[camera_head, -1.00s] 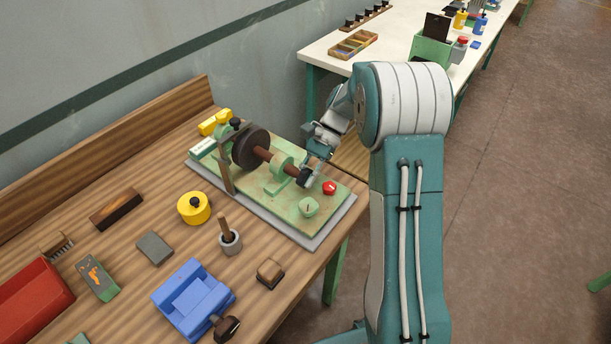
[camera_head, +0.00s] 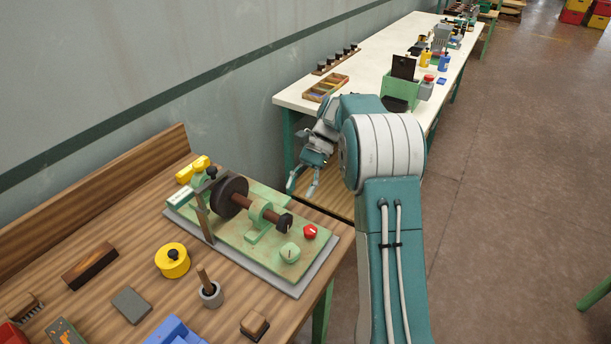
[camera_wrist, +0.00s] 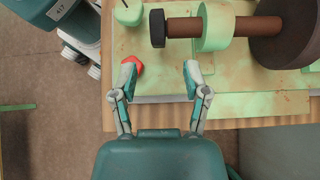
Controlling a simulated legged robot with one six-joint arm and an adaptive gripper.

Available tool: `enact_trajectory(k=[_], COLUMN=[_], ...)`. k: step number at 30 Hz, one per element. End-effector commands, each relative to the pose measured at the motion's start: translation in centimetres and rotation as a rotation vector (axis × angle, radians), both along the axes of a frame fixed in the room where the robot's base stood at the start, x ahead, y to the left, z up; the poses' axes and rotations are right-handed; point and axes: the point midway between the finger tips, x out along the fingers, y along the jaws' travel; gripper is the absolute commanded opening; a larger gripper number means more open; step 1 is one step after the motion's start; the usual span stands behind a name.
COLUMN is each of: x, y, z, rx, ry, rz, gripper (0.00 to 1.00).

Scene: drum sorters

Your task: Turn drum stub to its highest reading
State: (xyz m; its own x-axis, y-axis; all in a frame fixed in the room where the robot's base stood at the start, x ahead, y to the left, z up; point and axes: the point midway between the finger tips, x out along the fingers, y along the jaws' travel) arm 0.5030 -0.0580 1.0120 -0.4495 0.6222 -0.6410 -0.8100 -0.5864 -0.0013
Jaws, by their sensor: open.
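The drum device sits on a green base plate (camera_head: 222,233) on the wooden bench. Its dark drum (camera_head: 229,197) is on a brown shaft that passes through a light green bearing (camera_head: 261,213) and ends in a black stub (camera_head: 284,223). In the wrist view the stub (camera_wrist: 157,28) points left, beyond my fingertips. My gripper (camera_head: 304,183) is open and empty, beyond the device's right end and apart from the stub. In the wrist view my gripper (camera_wrist: 160,76) has its fingers spread near the plate's edge. The reading cannot be made out.
A red knob (camera_head: 310,231) and a light green knob (camera_head: 290,252) stand on the plate near the stub. A yellow round pot (camera_head: 172,260), a grey cup with a wooden handle (camera_head: 210,294) and a grey block (camera_head: 131,305) lie in front. A white bench (camera_head: 366,75) stands behind.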

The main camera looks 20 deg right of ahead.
Motion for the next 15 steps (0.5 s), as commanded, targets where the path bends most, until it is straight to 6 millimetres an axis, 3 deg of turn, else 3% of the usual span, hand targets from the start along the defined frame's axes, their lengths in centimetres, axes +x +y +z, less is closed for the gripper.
enact_trajectory(k=[6,15], x=[1.3,1.5], y=[-1.7,-2.0], z=[1.6,2.0], rx=[0.0,0.0], ry=[0.0,0.001], rz=[-0.001,-0.001], gripper=[0.6,0.6])
